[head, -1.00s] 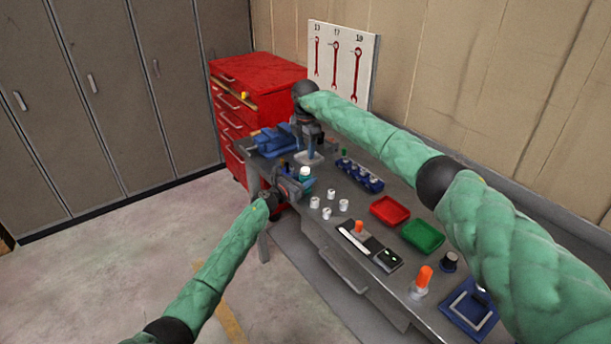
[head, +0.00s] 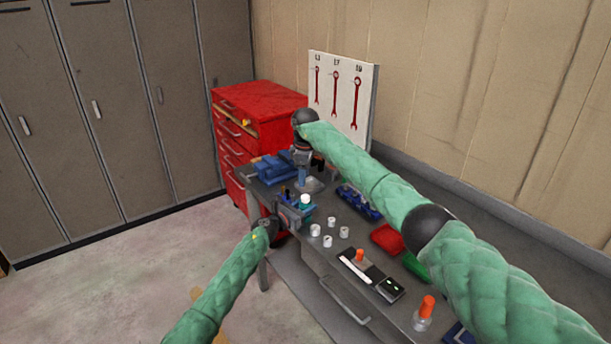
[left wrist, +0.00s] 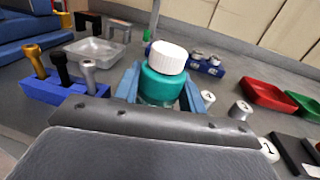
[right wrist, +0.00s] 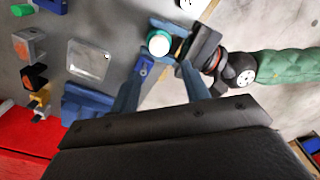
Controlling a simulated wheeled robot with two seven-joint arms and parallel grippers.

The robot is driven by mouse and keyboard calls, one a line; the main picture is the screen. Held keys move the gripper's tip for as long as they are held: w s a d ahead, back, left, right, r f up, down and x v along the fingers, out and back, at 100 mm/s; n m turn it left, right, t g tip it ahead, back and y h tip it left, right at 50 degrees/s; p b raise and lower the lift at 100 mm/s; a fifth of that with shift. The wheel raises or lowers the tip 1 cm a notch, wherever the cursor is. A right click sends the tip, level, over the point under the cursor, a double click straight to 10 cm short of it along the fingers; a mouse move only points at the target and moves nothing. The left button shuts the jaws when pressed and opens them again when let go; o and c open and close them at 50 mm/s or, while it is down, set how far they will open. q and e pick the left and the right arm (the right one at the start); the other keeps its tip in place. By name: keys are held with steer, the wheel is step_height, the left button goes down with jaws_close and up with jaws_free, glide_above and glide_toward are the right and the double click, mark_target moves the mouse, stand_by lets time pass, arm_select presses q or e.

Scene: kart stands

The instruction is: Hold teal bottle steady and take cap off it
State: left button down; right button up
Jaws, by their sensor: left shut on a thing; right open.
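The teal bottle (left wrist: 160,89) with its white cap (left wrist: 168,57) on stands upright between the fingers of my left gripper (left wrist: 162,92) in the left wrist view. My left gripper, also in the head view (head: 296,212), is shut on the bottle's body; the cap is clear of its fingers. From above, in the right wrist view, the white cap (right wrist: 159,44) shows with a thin teal edge around it. My right gripper (right wrist: 160,72) is open and empty, above the bench near the bottle. The cap lies beyond its fingertips, not between them. The bottle's base is hidden.
Several white cylinders (head: 329,241) stand right of the bottle. A clear tray (left wrist: 95,51) and a blue holder with upright tools (left wrist: 66,88) are left of it. A blue rack (head: 358,200), red tray (head: 386,239) and red cabinet (head: 258,96) stand around.

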mark_target(306, 197)
steer(key=m, duration=0.3)
steer(key=shift+d+m, duration=0.25)
steer(key=shift+m, duration=0.05)
steer(key=shift+f, duration=0.15)
steer(key=shift+f, duration=3.85)
